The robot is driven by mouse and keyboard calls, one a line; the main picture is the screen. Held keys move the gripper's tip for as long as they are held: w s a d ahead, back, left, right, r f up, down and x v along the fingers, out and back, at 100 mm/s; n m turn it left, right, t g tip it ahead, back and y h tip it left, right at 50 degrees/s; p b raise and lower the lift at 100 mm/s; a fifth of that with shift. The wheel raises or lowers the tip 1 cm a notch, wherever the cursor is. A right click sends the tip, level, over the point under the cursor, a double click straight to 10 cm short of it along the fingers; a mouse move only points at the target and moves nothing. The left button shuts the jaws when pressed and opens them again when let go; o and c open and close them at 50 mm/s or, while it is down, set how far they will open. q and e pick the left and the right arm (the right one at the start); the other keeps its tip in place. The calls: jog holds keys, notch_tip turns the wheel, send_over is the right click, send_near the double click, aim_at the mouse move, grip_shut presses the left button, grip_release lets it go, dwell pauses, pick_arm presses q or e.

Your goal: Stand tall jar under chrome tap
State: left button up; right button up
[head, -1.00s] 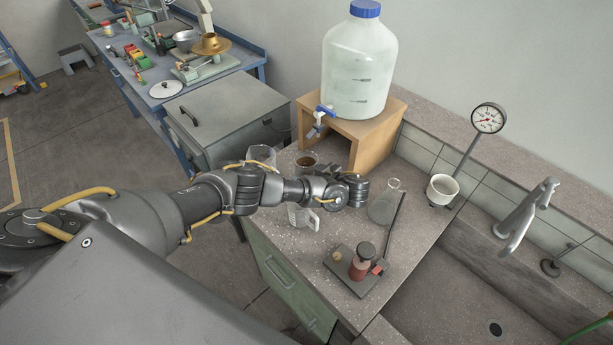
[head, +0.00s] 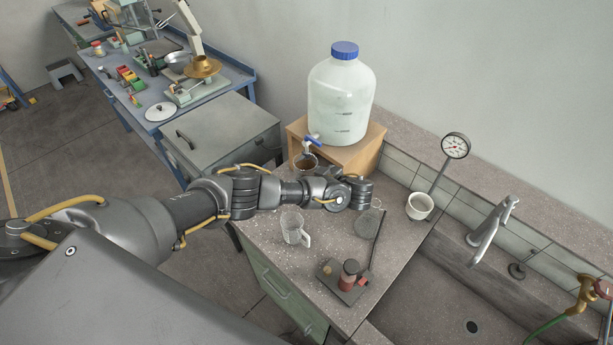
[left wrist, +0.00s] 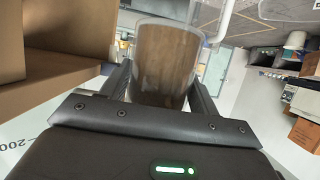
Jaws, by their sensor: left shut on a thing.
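The tall jar (head: 306,164) is clear glass with brown contents. In the head view it shows just beyond my left wrist, in front of the blue-capped carboy's spigot. In the left wrist view the jar (left wrist: 165,60) stands between the two fingers of my left gripper (left wrist: 160,88), which is shut on it. The fingers are hidden behind my wrist in the head view. The chrome tap (head: 492,230) rises from the sink's back edge at the right, well apart from the jar. My right gripper is not in view.
The carboy (head: 341,98) stands on a wooden stand (head: 352,156). A clear mug (head: 294,229), a flask (head: 368,222), a block with a red bottle (head: 347,276), a white cup (head: 419,206) and a dial gauge (head: 455,146) are on the bench. The sink (head: 430,300) looks empty.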

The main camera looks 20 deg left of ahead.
pick_arm(q)
jog(key=shift+r, duration=0.55)
jog(key=shift+d, duration=0.25)
jog(key=s+d+r+m+t+h+b, duration=0.3)
jog(key=s+d+m+t+h+b, duration=0.1)
jog(key=s+d+m+h+b, duration=0.2)
jog(key=s+d+r+m+t+h+b, duration=0.4)
jog(key=s+d+m+t+h+b, duration=0.1)
jog(key=d, duration=0.6)
jog(key=s+m+h+b, duration=0.1)
jog(key=m+h+b, duration=0.1)
jog(key=m+b, duration=0.1)
jog(key=shift+d+m+t, duration=0.3)
